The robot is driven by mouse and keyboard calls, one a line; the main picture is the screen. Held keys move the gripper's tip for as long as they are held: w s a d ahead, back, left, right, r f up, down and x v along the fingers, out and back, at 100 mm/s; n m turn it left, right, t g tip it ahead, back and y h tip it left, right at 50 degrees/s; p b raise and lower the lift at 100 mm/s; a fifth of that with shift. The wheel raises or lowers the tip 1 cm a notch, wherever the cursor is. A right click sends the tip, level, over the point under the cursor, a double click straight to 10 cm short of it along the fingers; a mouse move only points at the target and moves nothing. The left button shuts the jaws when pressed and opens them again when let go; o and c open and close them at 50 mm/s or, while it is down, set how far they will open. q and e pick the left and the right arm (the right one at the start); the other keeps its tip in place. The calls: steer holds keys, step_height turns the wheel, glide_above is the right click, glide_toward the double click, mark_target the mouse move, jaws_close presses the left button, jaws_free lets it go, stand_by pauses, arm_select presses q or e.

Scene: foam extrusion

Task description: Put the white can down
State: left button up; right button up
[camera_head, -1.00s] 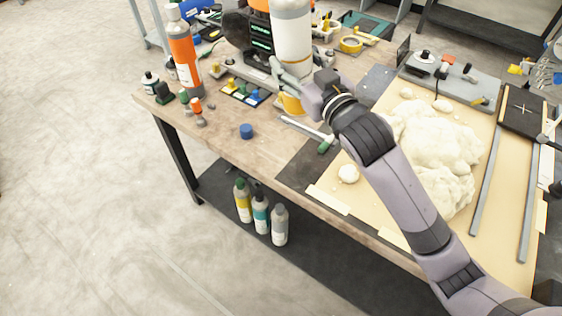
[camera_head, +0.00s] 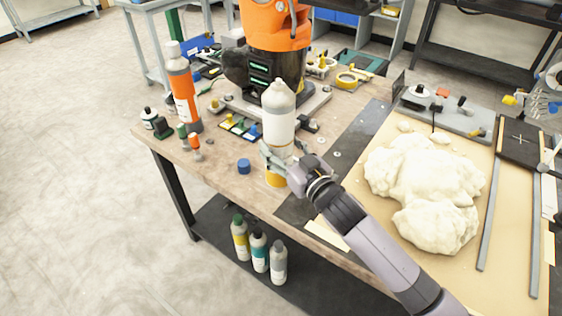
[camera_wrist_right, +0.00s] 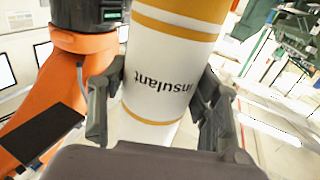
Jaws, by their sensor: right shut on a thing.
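The white can (camera_head: 279,110) has a white domed top and a yellow band near its bottom. It stands upright near the front edge of the workbench (camera_head: 222,172). My right gripper (camera_head: 275,152) is shut around its lower part. In the right wrist view the can (camera_wrist_right: 160,75) fills the middle, with the word "insulant" on it, between the two fingers of the gripper (camera_wrist_right: 155,105). I cannot tell whether the can's bottom touches the bench. My left gripper is not in view.
An orange and grey bottle (camera_head: 184,88) stands at the bench's left. A blue cap (camera_head: 244,166) lies left of the can. An orange robot arm (camera_head: 274,28) stands behind it. Foam lumps (camera_head: 430,185) lie on a board to the right. Several bottles (camera_head: 259,250) stand on the shelf below.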

steer(key=shift+f, duration=2.4)
steer(key=o, duration=1.3)
steer(key=b+v, duration=0.1)
steer(key=v, duration=1.1)
steer(key=shift+s, duration=0.1)
